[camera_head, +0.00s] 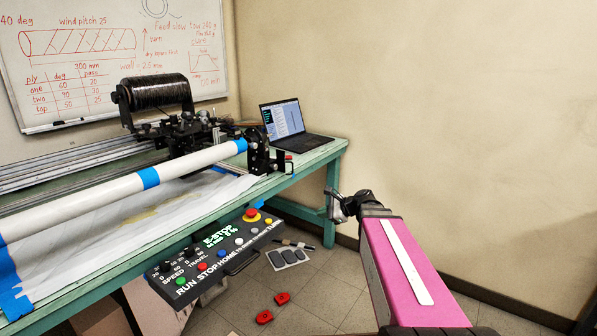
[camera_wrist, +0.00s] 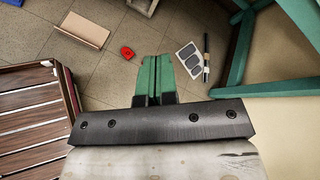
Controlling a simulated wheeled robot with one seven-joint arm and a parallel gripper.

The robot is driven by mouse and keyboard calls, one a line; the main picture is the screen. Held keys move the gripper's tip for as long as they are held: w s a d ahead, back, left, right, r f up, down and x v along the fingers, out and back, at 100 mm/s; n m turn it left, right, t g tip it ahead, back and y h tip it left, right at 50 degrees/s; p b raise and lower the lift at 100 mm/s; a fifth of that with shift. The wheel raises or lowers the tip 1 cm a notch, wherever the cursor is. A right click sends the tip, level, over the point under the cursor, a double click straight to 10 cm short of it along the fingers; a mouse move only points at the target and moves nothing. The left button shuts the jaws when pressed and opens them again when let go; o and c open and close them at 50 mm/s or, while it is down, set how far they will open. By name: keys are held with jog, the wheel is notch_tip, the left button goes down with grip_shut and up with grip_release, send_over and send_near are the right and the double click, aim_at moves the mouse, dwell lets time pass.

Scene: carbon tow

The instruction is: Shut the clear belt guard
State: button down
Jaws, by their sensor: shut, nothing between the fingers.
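I cannot make out the clear belt guard for certain in either view. The black drive end (camera_head: 262,152) of the winder sits at the right end of the white tube (camera_head: 130,187), with a small bracket and red part beside it. My gripper (camera_head: 337,207) is off the right end of the green bench in the head view, apart from the drive end and lower than it. In the wrist view my gripper's green fingers (camera_wrist: 152,62) are together and empty, pointing over the floor.
The green bench (camera_head: 325,152) carries a laptop (camera_head: 284,122) behind the drive end. A control panel (camera_head: 215,258) hangs on the bench front. Red pieces (camera_head: 282,298) and a grey-padded sheet (camera_head: 288,257) lie on the floor. A slatted wooden thing (camera_wrist: 30,110) stands at left in the wrist view.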

jog(key=w+d+r+m+t+y, duration=0.1)
jog(key=w+r+m+t+y, duration=0.1)
jog(key=w+r+m, duration=0.3)
jog(key=w+d+r+m+t+y, duration=0.1)
jog(key=d+r+m+t+y, duration=0.15)
jog(key=r, duration=0.45)
jog(key=x, duration=1.4)
jog(key=shift+a+f+m, duration=0.25)
jog(key=shift+f+m, duration=0.05)
jog(key=shift+m, duration=0.05)
jog(key=shift+s+a+h, duration=0.1)
jog(key=shift+h, duration=0.25)
jog(key=shift+s+a+m+t, duration=0.1)
jog(key=shift+a+m+t, duration=0.05)
jog(key=shift+m+t, duration=0.2)
